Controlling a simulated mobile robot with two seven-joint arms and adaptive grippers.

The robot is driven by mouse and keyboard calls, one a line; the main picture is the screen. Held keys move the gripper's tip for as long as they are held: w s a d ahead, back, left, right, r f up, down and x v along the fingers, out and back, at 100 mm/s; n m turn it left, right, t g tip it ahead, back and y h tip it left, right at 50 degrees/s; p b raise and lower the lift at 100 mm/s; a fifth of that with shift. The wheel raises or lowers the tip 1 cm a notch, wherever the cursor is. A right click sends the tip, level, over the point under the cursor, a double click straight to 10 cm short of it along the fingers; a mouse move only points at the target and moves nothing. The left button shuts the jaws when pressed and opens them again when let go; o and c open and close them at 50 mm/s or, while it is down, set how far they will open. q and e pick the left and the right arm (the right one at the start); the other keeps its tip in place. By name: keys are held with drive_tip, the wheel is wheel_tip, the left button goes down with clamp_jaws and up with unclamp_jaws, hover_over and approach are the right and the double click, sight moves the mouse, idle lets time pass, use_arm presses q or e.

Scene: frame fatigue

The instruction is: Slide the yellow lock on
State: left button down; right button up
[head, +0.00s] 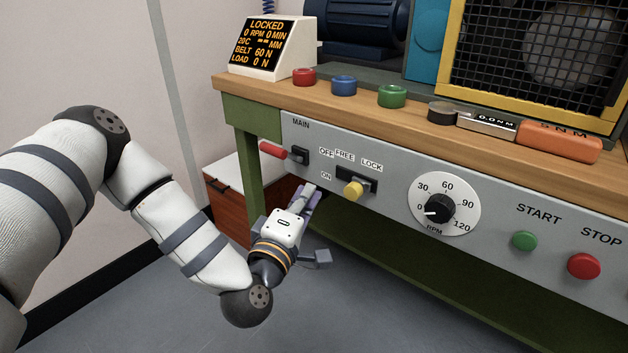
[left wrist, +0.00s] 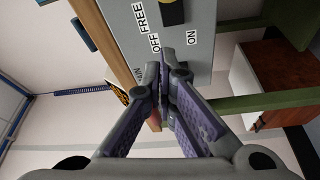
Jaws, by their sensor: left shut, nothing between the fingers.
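The yellow lock (head: 352,190) is a round knob on a dark slot in the grey front panel, below the words FREE and LOCK. It sits at the left part of the slot, on the FREE side. My left gripper (head: 308,192) is shut and empty in front of the panel, left of the yellow lock and apart from it. In the left wrist view its fingertips (left wrist: 167,75) meet in front of the panel, near the OFF label. Only a small bit of the dark slot area shows at that view's top edge. My right gripper is not in view.
A red MAIN lever (head: 272,150) is just above and left of my gripper. A dial (head: 439,208), a green START button (head: 524,241) and a red STOP button (head: 584,266) are farther right. The display (head: 265,45) reads LOCKED. The bench top (head: 340,103) overhangs the panel.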

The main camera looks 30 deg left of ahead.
use_arm(q)
drive_tip(key=v, duration=0.4)
drive_tip(key=shift+a, duration=0.15)
